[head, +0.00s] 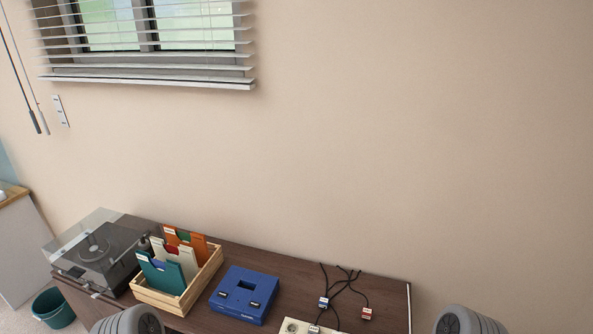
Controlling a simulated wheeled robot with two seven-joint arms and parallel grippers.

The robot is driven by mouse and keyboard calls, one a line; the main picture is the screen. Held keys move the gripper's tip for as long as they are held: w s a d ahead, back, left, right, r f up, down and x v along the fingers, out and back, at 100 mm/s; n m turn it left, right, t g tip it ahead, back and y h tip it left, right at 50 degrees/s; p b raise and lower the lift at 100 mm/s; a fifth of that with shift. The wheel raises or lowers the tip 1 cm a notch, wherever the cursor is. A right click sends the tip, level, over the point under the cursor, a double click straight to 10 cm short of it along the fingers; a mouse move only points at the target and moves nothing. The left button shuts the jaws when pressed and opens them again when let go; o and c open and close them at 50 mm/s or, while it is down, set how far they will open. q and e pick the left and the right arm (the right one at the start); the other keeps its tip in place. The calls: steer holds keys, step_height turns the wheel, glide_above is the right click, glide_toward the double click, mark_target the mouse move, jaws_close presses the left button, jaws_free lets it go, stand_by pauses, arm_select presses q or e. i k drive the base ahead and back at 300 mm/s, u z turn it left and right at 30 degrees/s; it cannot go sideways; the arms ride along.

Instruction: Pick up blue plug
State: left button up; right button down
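A small white plug with a blue marking (323,302) lies on the dark wooden tabletop (290,268) at the right part of the table. A black cable runs from it towards the back. A similar plug with a red marking (366,313) lies to its right. A third plug (314,329) shows at the bottom edge by a pale power strip (292,326), which is mostly cut off. Rounded grey parts of my two arms show at the bottom left and bottom right. Neither gripper is in view.
A blue box-shaped device (258,283) stands left of the plugs. Further left are a wooden crate (200,285) with coloured sleeves and a turntable (95,252) with a clear lid. A wall (420,150) rises behind the table. A teal bin (53,308) stands on the floor.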

mark_target(324, 301)
steer(key=u, duration=1.2)
steer(key=i, duration=0.35)
steer(key=z, duration=1.3)
